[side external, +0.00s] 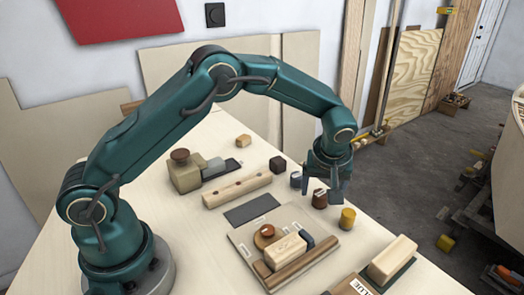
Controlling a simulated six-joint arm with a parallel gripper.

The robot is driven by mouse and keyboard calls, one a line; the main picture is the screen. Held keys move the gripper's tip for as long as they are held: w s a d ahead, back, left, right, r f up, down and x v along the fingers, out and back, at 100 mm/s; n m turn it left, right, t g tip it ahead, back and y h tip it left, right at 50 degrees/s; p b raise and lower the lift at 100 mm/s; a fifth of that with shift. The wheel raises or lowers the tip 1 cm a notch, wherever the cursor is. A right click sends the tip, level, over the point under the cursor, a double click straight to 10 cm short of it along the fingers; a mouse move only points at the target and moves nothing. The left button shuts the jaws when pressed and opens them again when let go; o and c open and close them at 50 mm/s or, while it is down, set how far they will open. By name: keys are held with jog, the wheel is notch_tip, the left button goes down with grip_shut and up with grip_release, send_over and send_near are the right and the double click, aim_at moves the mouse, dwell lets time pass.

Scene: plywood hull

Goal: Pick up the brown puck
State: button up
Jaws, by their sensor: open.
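My gripper (323,186) is open and points down over the right part of the pale table, with nothing visibly held. A small dark brown round piece (320,200) stands on the table right below the fingers, partly hidden by them; whether they touch it cannot be told. This looks like a brown puck. Another brown round piece, a flat tan-brown disc (262,241) with a red-brown top (267,230), lies on the pale board, left of and nearer than my gripper.
A yellow cylinder (347,219) stands just right of the gripper, and a dark grey piece (296,180) just left. A dark cube (278,165) is behind. The board (240,240) holds blocks and a wooden bar (303,264). A long wooden rail (237,191) lies left.

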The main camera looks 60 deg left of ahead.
jog(key=shift+x, duration=1.05)
grip_shut()
jog(key=shift+r, duration=0.1)
jog(key=shift+r, duration=0.45)
jog(key=r, duration=0.3)
jog(key=shift+a+r, duration=0.2)
jog(key=shift+r, duration=0.05)
jog(key=s+a+r, duration=0.5)
jog(key=a+r, duration=0.1)
jog(key=a, duration=0.4)
jog(key=shift+r, duration=0.2)
